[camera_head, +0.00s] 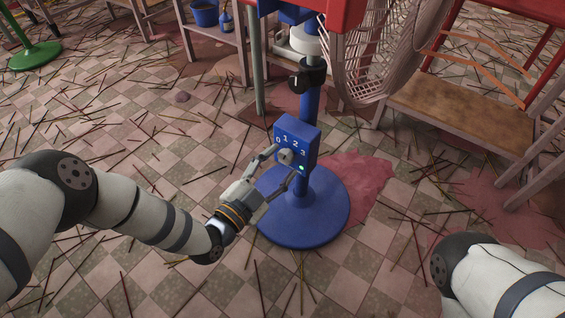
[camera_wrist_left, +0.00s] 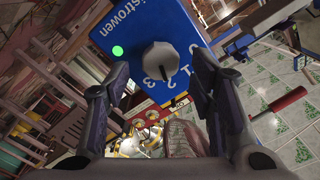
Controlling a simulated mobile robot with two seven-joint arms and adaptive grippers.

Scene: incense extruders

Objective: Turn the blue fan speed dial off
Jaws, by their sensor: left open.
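The blue fan control box (camera_head: 297,142) sits on the blue fan's pole, with numbers around a grey dial (camera_head: 286,157). A green light (camera_head: 302,168) glows at its lower right corner. In the left wrist view, gaps show between the fingers and the dial. My right gripper is out of view.
The fan's round blue base (camera_head: 318,222) stands on the tiled floor below the box. The fan's wire cage (camera_head: 385,50) is above right. A wooden bench (camera_head: 455,115) is at the right. Incense sticks and reddish powder (camera_head: 362,182) litter the floor.

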